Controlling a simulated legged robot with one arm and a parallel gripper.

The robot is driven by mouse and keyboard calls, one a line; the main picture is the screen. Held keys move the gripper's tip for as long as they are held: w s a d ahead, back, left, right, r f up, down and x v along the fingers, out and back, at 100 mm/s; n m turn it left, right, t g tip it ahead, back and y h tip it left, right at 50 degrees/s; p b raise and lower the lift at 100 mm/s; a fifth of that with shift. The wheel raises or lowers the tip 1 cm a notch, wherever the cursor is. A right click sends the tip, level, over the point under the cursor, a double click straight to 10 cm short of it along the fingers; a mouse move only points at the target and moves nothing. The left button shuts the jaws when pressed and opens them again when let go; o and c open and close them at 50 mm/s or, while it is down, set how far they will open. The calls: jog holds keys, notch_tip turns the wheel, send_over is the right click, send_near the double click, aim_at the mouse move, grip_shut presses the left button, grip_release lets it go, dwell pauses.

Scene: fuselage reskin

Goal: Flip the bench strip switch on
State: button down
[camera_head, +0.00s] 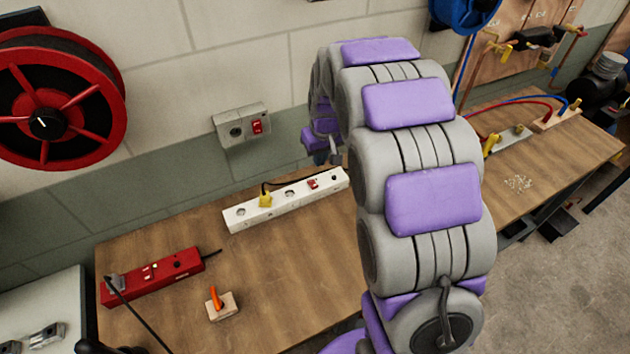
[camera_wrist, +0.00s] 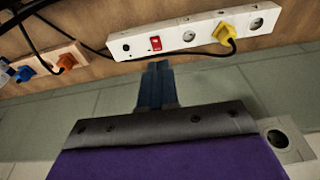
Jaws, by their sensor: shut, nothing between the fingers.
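The white bench strip (camera_head: 243,217) lies on the wooden bench near the wall, with round sockets and a yellow plug (camera_head: 265,200). Its red rocker switch (camera_head: 313,184) is near the right end. In the wrist view the strip (camera_wrist: 190,36) runs across the top, with the red switch (camera_wrist: 155,43) just beyond my fingertips. My gripper (camera_wrist: 157,68) is shut and empty, its tips apart from the switch in the picture; actual contact cannot be told. The rocker's on or off position is too small to read. In the head view my arm hides most of my gripper.
A wall socket box (camera_head: 241,125) with another red switch is above the strip. A red power strip (camera_head: 160,277) and a small block with an orange lever (camera_head: 222,306) lie on the bench's left. A red reel (camera_head: 60,100) hangs left. Black cables (camera_wrist: 70,38) cross the wrist view's left.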

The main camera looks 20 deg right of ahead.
aim_at(315, 186)
jog(key=shift+t, duration=0.3)
jog(key=w, duration=0.1)
jog(key=w+f, duration=0.2)
jog(key=w, duration=0.1)
jog(key=shift+d+f, duration=0.15)
jog(key=shift+d, duration=0.25)
jog(key=shift+f, duration=0.1)
jog(key=b+x, duration=0.1)
jog(key=x, duration=0.3)
jog(key=s+b+x, duration=0.1)
jog(key=x, duration=0.8)
jog(key=shift+s+f+b, duration=0.2)
jog(key=shift+f+b, duration=0.05)
jog(key=shift+b, duration=0.15)
jog(key=shift+f, duration=0.4)
jog(key=shift+d, duration=0.1)
jog(key=shift+w, duration=0.1)
